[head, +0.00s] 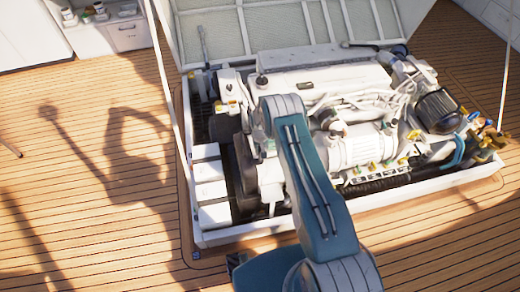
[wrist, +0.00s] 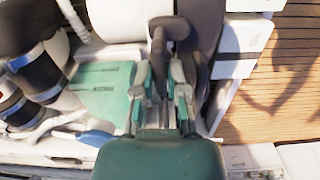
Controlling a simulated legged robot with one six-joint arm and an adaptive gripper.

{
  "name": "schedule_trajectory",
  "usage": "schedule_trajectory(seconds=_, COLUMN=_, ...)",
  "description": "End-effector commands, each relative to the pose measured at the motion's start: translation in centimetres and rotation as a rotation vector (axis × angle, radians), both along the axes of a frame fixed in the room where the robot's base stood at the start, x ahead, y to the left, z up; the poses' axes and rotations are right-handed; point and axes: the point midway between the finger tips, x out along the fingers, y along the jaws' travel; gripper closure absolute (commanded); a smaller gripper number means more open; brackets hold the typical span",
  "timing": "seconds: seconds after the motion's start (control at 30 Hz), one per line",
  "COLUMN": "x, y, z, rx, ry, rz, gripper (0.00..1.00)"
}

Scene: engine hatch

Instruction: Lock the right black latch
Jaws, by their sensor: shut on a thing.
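In the wrist view my gripper (wrist: 161,78) points up the picture, with its two fingers closed around a dark grey-black lever-like piece. This looks like the black latch (wrist: 171,28); its rounded end shows beyond the fingers. I cannot tell from this view whether it is locked. In the head view my arm reaches into the open engine hatch, and its own links hide my gripper and the latch.
The white engine (head: 320,85) fills the hatch, with hoses and fittings on its right. The hatch lid (head: 205,30) stands open behind it. White boxes (head: 208,172) line the left side. The wooden deck (head: 90,200) is clear at left.

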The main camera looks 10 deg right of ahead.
Motion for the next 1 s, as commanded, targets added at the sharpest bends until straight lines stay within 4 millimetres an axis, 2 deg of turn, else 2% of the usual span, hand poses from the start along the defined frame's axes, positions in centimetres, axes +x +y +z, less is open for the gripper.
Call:
schedule_trajectory(seconds=0.2, x=0.1, y=0.1, z=0.0, rx=0.001, ry=-0.005, rz=-0.001, gripper=1.0)
schedule_trajectory(seconds=0.23, x=0.1, y=0.1, z=0.0, rx=0.001, ry=-0.005, rz=-0.001, gripper=0.74)
schedule_trajectory(seconds=0.3, x=0.1, y=0.1, z=0.0, rx=0.001, ry=-0.005, rz=-0.001, gripper=0.49)
schedule_trajectory(seconds=0.73, x=0.1, y=0.0, z=0.5, rx=0.0, ry=-0.003, rz=0.0, gripper=0.49)
schedule_trajectory(seconds=0.87, x=0.1, y=0.0, z=2.3, rx=0.0, ry=-0.005, rz=0.0, gripper=0.49)
schedule_trajectory(seconds=1.0, x=0.2, y=0.1, z=5.1, rx=0.0, ry=-0.005, rz=0.0, gripper=0.49)
